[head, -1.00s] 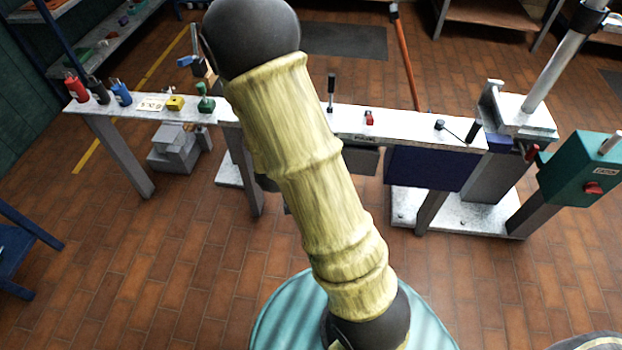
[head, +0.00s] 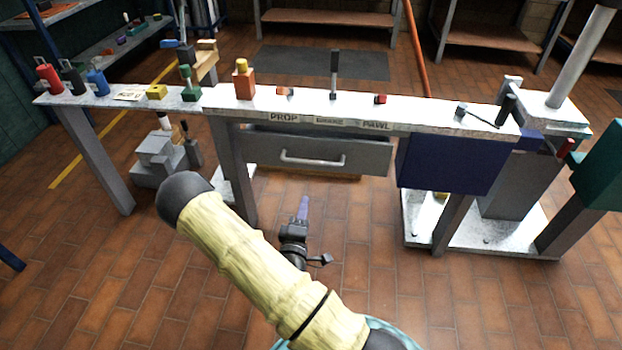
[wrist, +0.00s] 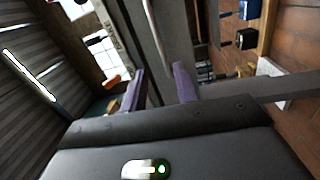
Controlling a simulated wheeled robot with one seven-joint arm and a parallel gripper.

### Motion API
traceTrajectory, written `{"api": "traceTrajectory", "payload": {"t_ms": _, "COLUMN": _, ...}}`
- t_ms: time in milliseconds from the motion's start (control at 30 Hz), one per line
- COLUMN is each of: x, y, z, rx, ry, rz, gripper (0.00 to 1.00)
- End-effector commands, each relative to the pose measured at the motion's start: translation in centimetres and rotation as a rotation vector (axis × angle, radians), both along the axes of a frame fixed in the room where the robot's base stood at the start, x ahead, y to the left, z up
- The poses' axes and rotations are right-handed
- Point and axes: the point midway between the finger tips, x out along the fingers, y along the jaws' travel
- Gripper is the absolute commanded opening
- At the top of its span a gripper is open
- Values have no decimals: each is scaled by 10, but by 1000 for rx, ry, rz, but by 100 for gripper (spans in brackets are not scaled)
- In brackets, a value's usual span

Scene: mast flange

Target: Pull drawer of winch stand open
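The winch stand's drawer (head: 350,156) has a grey front under the white worktop (head: 420,113), with a pale bar handle (head: 313,161) across it. I cannot tell whether it is fully shut. My gripper (head: 303,205) is in front of and below the handle, apart from it, with purple fingers pointing toward the drawer. In the wrist view, my gripper (wrist: 159,88) is open and its two purple fingers are apart with nothing gripped. A curved pale bar, seemingly the handle (wrist: 154,30), runs beyond the fingertips along a grey panel.
A dark blue box (head: 450,163) hangs right of the drawer. A stand leg (head: 233,170) is at its left. An orange block (head: 244,83), a black lever (head: 334,72) and small red pieces stand on the worktop. Grey blocks (head: 160,160) sit on the floor left. Brick floor in front is clear.

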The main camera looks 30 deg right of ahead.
Motion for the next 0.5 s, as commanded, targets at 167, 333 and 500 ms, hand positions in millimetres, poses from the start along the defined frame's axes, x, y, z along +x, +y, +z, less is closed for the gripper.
{"api": "traceTrajectory", "payload": {"t_ms": 167, "x": -3, "y": 6, "z": -13, "rx": -112, "ry": -15, "rz": 28, "gripper": 30}}
{"api": "traceTrajectory", "payload": {"t_ms": 333, "x": -3, "y": 6, "z": -10, "rx": -117, "ry": -15, "rz": 29, "gripper": 30}}
{"api": "traceTrajectory", "payload": {"t_ms": 500, "x": -3, "y": 6, "z": -11, "rx": -115, "ry": -16, "rz": 29, "gripper": 30}}
